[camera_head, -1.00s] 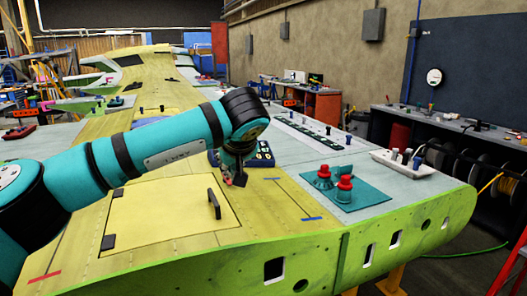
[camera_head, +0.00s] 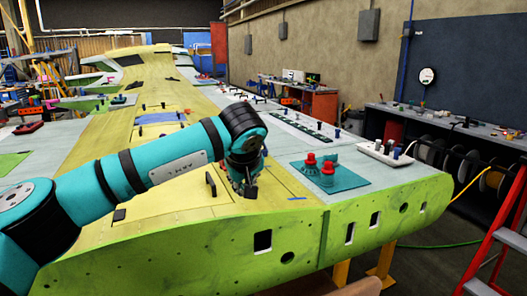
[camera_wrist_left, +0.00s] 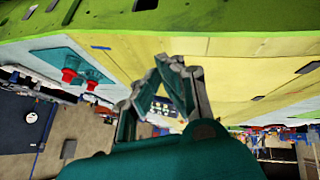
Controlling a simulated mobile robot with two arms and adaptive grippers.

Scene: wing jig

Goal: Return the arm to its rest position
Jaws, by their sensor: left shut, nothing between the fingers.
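My left arm (camera_head: 165,167) reaches in from the left over the yellow-green wing (camera_head: 110,140). My left gripper (camera_head: 246,190) points down near the wing's front edge, right of a hatch panel with a black handle (camera_head: 210,185). The gripper is shut and empty. Whether it touches the wing I cannot tell. In the left wrist view the gripper fingers (camera_wrist_left: 165,80) come together with nothing held. The arm hides part of the hatch panel and wing surface. My right gripper is not in view.
A teal mat (camera_head: 340,180) with red-topped tools (camera_head: 327,167) lies right of the gripper on the wing. A white tray (camera_head: 386,153) is farther right. A red ladder (camera_head: 497,235) stands at the right edge. Open floor (camera_head: 425,262) lies before the wing.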

